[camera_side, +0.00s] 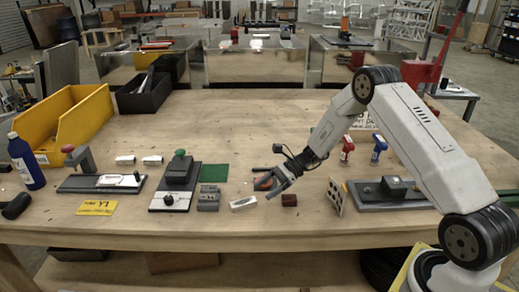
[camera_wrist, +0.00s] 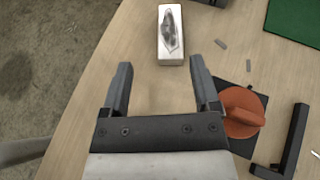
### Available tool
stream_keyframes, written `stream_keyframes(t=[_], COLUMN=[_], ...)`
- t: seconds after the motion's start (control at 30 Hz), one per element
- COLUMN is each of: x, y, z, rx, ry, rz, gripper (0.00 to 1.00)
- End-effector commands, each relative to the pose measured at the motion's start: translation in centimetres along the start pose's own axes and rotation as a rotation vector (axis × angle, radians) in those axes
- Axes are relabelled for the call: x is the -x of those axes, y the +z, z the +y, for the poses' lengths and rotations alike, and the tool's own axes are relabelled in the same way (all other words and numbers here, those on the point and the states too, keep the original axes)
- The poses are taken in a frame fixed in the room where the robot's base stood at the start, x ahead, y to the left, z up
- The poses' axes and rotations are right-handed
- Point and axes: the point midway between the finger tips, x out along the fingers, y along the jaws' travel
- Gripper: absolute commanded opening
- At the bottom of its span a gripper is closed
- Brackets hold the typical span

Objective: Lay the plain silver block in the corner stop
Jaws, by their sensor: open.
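A silver block (camera_side: 243,203) lies on the table just left of my gripper (camera_side: 272,192) in the side view. In the wrist view the silver block (camera_wrist: 165,49) lies ahead of my fingertips (camera_wrist: 161,68), roughly in line with the gap between them. Its top shows a dark mottled patch, perhaps a reflection. My gripper is open, with nothing between its fingers. A black L-shaped piece, which looks like the corner stop (camera_wrist: 297,143), lies to the right in the wrist view, beyond an orange knob.
The orange knob (camera_wrist: 240,110) sits on a dark plate right beside my right finger. A dark red block (camera_side: 289,200) lies right of my gripper. A grey block (camera_side: 208,198) and green mat (camera_side: 214,173) lie left. The table's middle back is clear.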

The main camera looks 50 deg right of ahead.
Motion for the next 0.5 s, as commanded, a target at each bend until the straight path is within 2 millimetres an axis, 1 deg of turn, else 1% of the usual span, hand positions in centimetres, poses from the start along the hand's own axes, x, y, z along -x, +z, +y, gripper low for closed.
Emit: stream_keyframes(t=[0.17,0.37,0.5], x=[-0.5,-0.4,0.2], y=[1.6,3.3,4.3], z=[2.6,7.0,9.9], rx=[0.124,0.357,0.546], ry=[0.091,0.245,0.353], rz=[0.126,0.32,0.446], gripper=[0.79,0.79,0.79])
